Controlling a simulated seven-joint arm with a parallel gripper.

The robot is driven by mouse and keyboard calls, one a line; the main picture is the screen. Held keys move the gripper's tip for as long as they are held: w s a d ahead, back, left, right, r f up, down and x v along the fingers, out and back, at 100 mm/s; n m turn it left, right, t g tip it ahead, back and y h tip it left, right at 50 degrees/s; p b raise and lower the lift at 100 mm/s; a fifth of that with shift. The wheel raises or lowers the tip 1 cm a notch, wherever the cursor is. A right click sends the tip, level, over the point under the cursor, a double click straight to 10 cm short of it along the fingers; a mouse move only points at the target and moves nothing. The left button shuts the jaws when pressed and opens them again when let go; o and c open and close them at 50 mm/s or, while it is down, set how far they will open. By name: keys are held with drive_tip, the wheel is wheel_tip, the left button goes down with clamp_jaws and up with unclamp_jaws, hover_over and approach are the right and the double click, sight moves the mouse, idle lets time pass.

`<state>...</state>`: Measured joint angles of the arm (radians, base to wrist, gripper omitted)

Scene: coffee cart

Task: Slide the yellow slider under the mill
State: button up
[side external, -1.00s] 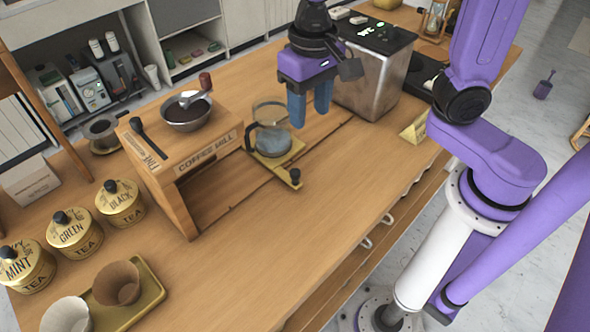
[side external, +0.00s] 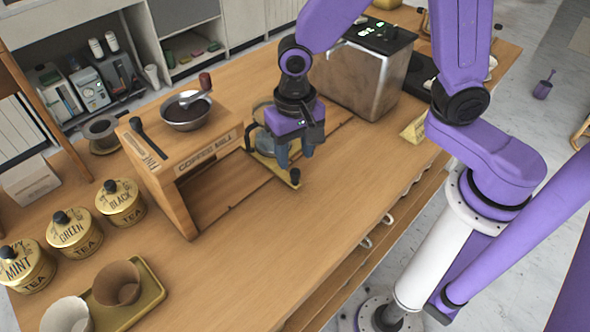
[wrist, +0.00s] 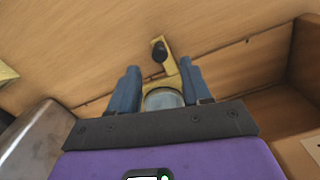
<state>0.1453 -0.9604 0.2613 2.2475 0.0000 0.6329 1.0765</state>
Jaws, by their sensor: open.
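The yellow slider (side external: 291,181) lies flat on the counter beside the mill's opening, with a dark knob (side external: 295,174) at its near end. A glass carafe (side external: 262,114) stands on the slider and is partly hidden behind my gripper. My gripper (side external: 295,161) is open, with blue fingers pointing down just behind the knob. In the wrist view the knob (wrist: 160,52) shows beyond and between the two fingertips (wrist: 159,66), and the carafe (wrist: 163,98) is between the fingers. The wooden coffee mill (side external: 208,159) stands to the left, its opening facing the slider.
A metal bowl with a crank (side external: 186,110) sits on top of the mill. A steel machine (side external: 352,78) stands behind my gripper to the right. A small yellow sign (side external: 414,129) is near the counter's right edge. The counter in front of the slider is clear.

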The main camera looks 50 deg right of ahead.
sight(294, 171)
drive_tip(key=shift+f, duration=3.15)
drive_tip(key=shift+a, duration=0.1)
clamp_jaws()
